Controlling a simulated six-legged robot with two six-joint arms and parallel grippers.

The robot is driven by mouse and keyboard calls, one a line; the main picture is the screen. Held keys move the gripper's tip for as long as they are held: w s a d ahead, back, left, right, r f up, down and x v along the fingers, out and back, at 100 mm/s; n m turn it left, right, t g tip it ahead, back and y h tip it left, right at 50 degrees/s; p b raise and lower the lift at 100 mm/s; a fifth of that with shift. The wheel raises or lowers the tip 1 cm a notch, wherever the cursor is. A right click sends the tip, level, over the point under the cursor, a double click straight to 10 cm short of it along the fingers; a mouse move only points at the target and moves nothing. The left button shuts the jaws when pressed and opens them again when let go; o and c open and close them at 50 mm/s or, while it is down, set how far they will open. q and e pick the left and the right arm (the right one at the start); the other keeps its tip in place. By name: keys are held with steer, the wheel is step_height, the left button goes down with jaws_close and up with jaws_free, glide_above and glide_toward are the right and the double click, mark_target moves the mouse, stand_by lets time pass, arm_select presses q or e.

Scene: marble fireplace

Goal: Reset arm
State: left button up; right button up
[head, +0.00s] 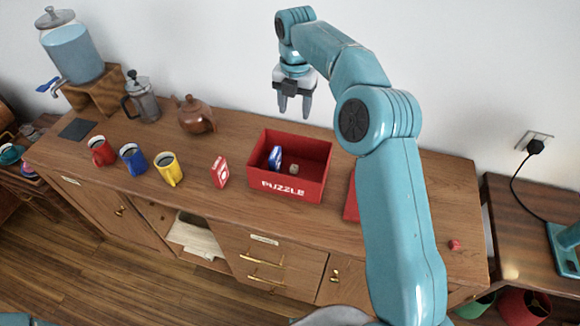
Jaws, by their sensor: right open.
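My right gripper (293,102) is raised above the sideboard (225,213), in front of the white wall. It points down, its two fingers stand apart, and nothing is between them. Its teal arm comes up from the lower right and bends over to the left. The gripper appears above the back of a red box marked PUZZLE (290,187). Inside the box are a blue and white piece (275,157) and a small light cube (294,169). My left gripper does not show.
A small red cube (454,245) lies far right.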

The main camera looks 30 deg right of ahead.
step_height(320, 180, up, 3)
stand_by(0.7)
